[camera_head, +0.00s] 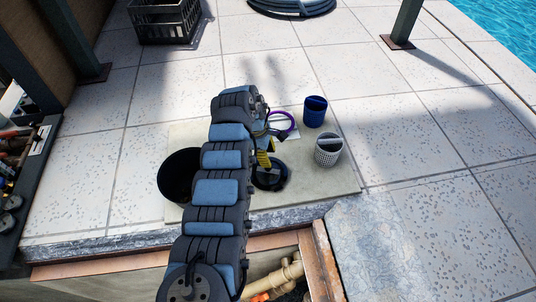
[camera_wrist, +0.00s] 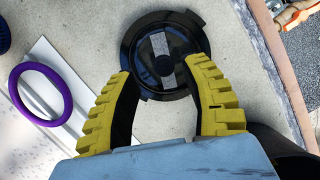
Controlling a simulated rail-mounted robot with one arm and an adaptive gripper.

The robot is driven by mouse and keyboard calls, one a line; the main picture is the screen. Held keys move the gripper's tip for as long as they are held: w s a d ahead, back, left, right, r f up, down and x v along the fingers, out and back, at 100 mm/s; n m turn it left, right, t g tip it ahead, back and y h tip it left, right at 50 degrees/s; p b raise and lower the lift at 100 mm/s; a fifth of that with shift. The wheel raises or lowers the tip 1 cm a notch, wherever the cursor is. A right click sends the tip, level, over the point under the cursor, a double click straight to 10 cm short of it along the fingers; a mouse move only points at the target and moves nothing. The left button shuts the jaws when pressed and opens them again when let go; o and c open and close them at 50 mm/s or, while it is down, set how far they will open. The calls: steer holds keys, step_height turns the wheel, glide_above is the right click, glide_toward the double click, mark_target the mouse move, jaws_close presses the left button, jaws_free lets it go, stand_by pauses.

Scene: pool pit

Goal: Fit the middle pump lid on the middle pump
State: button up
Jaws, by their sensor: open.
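A round black lid (camera_head: 270,174) with a raised centre knob lies flat on the pale slab, partly behind my arm in the head view. In the wrist view the lid (camera_wrist: 140,42) sits straight ahead, with grey bars across its top. My gripper (camera_wrist: 161,70) is open, its yellow ribbed fingers on either side of the lid's near part. I cannot tell whether the fingers touch it. In the head view the yellow of my gripper (camera_head: 264,158) shows just above the lid. No label shows which pump it belongs to. I cannot make out the middle pump.
A purple ring (camera_head: 284,121), blue cup (camera_head: 314,112) and white perforated basket (camera_head: 328,151) are right of my arm; a black round container (camera_head: 178,178) is left. Pipes (camera_head: 285,279) show in the pit below the slab edge. A tool tray (camera_head: 12,180) stands far left.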

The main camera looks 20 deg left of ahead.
step_height(320, 180, down, 4)
steer(key=b, duration=0.3)
steer(key=shift+f, duration=0.25)
steer(key=shift+f+b, duration=0.5)
steer(key=shift+f, duration=0.65)
jaws_close()
steer(key=shift+r, duration=0.1)
steer(key=shift+r+p, duration=1.95)
steer(key=shift+p, duration=0.2)
